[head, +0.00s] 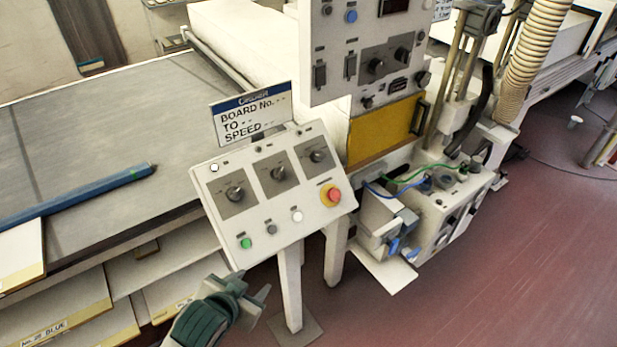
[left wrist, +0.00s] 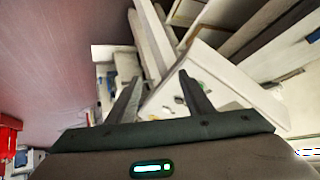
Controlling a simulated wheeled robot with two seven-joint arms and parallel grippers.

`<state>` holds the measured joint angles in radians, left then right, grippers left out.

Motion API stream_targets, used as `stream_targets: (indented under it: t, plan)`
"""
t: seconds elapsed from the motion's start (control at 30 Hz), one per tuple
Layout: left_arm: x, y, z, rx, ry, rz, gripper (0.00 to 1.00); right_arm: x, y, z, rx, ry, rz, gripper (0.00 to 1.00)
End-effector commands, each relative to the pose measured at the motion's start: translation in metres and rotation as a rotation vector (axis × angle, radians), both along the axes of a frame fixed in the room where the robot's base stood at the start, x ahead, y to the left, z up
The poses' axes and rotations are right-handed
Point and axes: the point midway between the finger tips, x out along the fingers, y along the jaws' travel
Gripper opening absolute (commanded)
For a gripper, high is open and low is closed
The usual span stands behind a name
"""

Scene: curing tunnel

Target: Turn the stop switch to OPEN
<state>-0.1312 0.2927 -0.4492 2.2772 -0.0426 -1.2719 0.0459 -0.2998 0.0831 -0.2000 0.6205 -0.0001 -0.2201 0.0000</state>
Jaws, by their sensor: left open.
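A sloped white control panel (head: 268,190) stands on a post in the middle of the head view. It carries three rotary knobs on dark plates: a left knob (head: 234,193), a middle knob (head: 278,174) and a right knob (head: 316,156). A red mushroom button (head: 333,195) on a yellow ring sits at its lower right. The labels are too small to read, so I cannot tell which is the stop switch. My left gripper (head: 252,284) is open and empty, below the panel's lower left edge and apart from it. In the left wrist view its two fingers (left wrist: 159,82) are spread.
A sign (head: 248,117) stands behind the panel. A conveyor bed (head: 90,130) with a blue bar (head: 85,195) lies to the left, with boards (head: 65,310) shelved below. A taller control cabinet (head: 335,50) and a yellow door (head: 383,130) stand behind right. The red floor (head: 500,270) is clear at right.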

Motion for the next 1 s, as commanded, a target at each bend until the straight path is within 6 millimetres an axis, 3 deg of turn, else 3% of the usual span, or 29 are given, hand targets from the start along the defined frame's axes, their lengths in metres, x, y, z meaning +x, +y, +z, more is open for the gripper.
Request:
stream_targets:
  t: [0.03,0.2,0.5,0.7,1.0]
  plan:
    - [0.019,-0.008,0.018,0.013,-0.057,-0.037,0.47,0.0,0.0,0.002,0.0,0.0,0.0,0.51]
    - [0.071,-0.035,0.065,0.055,-0.227,-0.153,0.47,0.0,0.0,0.003,0.0,0.0,0.0,0.51]
    - [0.14,-0.067,0.13,0.158,-0.476,-0.338,0.47,0.0,0.004,0.003,0.004,0.0,-0.001,0.51]
    - [0.163,-0.075,0.152,0.207,-0.562,-0.406,0.47,0.0,0.006,0.003,0.006,0.0,-0.001,0.51]
    - [0.168,-0.076,0.157,0.219,-0.583,-0.424,0.47,0.0,0.006,0.003,0.006,0.0,-0.001,0.51]
